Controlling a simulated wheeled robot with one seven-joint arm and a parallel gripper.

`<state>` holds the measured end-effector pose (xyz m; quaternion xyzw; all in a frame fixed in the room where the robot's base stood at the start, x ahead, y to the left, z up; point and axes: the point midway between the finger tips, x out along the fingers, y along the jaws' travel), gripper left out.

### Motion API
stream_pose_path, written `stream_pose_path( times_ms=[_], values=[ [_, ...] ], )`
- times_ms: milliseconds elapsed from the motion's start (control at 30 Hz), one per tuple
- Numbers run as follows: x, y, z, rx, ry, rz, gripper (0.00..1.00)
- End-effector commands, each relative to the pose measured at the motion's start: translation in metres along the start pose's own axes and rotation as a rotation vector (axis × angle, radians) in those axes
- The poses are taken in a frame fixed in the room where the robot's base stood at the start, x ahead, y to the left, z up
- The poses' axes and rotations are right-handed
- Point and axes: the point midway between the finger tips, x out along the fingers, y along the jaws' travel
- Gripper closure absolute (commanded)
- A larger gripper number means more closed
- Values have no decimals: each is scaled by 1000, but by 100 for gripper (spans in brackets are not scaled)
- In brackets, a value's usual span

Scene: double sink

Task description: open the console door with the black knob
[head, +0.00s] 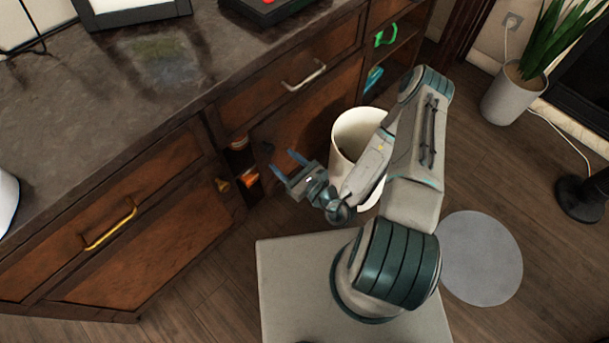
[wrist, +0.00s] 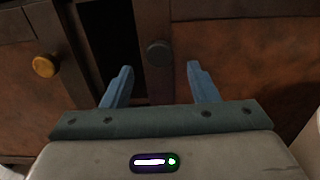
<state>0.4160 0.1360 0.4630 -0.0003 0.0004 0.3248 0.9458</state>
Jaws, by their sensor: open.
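The black knob (wrist: 158,53) shows in the wrist view, on the left edge of a brown console door (wrist: 255,60). That door looks shut; it also shows in the head view (head: 310,118), below a drawer. I cannot make out the black knob in the head view. My gripper (head: 281,161) is open in front of the console. In the wrist view my gripper (wrist: 159,72) has its two blue fingers spread on either side of the knob, which lies just beyond and between the tips. I see no contact with it.
A brass knob (wrist: 45,66) sits on the left door. A dark open compartment (wrist: 107,45) lies between the doors. The drawer above has a silver handle (head: 304,76). A white bin (head: 350,129) stands near the door, beside my arm. A potted plant (head: 513,94) is farther right.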

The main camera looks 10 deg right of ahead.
Motion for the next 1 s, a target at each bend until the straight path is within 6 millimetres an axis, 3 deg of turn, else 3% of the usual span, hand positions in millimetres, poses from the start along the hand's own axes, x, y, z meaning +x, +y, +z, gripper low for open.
stream_pose_path(
  times_ms=[200, 400, 600, 1000],
  values=[
    [-52, -1, 1, 2, 4, -4, 46],
    [-84, 0, 0, 1, 2, -2, 46],
    [-95, 0, 0, 1, 1, -1, 46],
    [-95, 0, 0, 0, 0, 0, 46]
  ],
)
